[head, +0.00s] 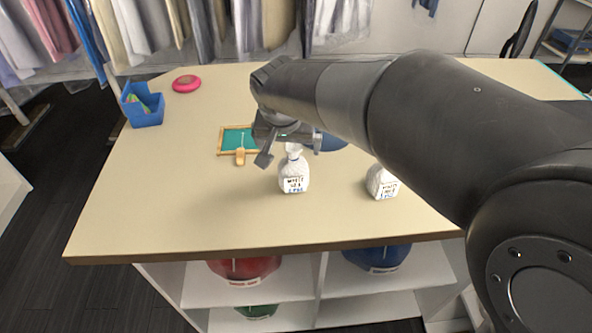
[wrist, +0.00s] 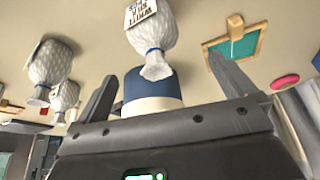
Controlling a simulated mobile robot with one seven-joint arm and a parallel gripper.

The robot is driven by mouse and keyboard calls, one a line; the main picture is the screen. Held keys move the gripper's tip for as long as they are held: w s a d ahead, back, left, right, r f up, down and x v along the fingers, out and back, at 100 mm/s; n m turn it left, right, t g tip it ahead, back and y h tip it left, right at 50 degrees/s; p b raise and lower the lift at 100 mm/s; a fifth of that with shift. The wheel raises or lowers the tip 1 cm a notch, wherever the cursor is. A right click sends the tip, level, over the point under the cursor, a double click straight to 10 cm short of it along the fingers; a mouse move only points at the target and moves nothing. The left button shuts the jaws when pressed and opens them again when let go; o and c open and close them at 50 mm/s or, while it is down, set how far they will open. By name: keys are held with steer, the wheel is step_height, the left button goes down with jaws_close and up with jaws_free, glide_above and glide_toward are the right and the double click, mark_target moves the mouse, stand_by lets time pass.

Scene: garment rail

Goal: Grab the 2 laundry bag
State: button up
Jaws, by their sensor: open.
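A white laundry bag (head: 294,174) with a tied neck and a printed label stands upright on the table. A second white bag (head: 382,182) stands to its right, partly hidden by my arm. My gripper (head: 290,147) is open at the neck of the first bag, one finger on each side in the picture. In the wrist view, which looks upside down, this bag (wrist: 152,25) has its neck between the open fingers, with no clear contact. Two other white bags, a nearer one (wrist: 50,65) and a farther one (wrist: 66,98), show at left. The labels are too small to read surely.
A blue object (head: 333,142) stands behind the bags. A teal board (head: 231,134) with a wooden frame, a pink disc (head: 186,83) and a blue bin (head: 142,107) are farther left. Red (head: 245,267), blue (head: 377,258) and green (head: 256,312) bags sit on shelves below. The table's front left is clear.

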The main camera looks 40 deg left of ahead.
mark_target(292, 160)
steer(key=x, duration=0.8)
steer(key=shift+w+f, duration=0.25)
steer(key=shift+f, duration=0.1)
steer(key=shift+c, duration=0.4)
steer(key=c, duration=1.2)
steer(key=shift+o, duration=0.2)
